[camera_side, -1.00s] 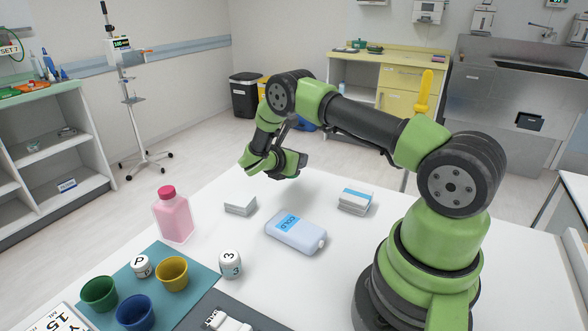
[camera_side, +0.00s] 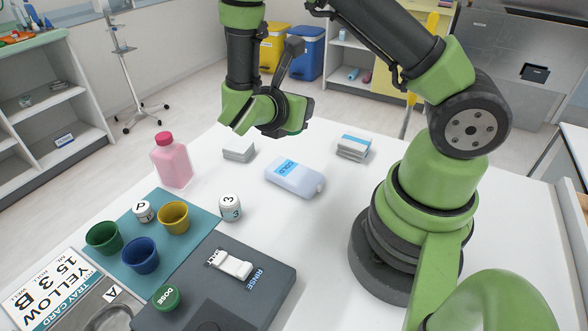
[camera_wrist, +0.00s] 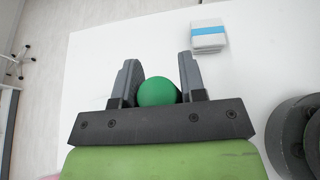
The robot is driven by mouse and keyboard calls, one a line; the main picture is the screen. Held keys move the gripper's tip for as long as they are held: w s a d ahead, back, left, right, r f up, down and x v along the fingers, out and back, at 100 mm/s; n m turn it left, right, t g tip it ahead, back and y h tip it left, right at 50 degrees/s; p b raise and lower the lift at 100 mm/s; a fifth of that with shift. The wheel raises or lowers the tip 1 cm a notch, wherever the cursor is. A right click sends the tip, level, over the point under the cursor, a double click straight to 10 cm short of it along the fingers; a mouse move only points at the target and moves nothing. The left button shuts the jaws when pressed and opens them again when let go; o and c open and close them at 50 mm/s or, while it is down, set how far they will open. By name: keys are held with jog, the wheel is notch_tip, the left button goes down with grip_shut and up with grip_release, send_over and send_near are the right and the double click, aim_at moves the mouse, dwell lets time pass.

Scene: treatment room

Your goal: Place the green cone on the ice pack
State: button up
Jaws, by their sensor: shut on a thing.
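The ice pack (camera_side: 295,177) lies flat on the white table in the side view, pale with a blue label reading COLD; its top is bare. My gripper (camera_side: 298,112) hangs beyond it in the side view, above the table. The wrist view shows my gripper (camera_wrist: 158,68) shut on the green cone (camera_wrist: 158,92). Only a round green face of the cone shows between the dark fingers. The cone is hidden in the side view, and the ice pack is out of the wrist view.
A blue-banded white stack (camera_side: 354,147) stands right of the ice pack; it also shows in the wrist view (camera_wrist: 208,36). A grey-white stack (camera_side: 238,151), a pink bottle (camera_side: 172,163) and a white numbered jar (camera_side: 230,207) stand to the left. Cups occupy a teal mat (camera_side: 193,239).

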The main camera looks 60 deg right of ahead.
jog(key=shift+s+a, duration=0.25)
jog(key=shift+s, duration=0.15)
jog(key=shift+f, duration=4.8)
jog(key=o, duration=0.9)
jog(key=shift+f, duration=0.15)
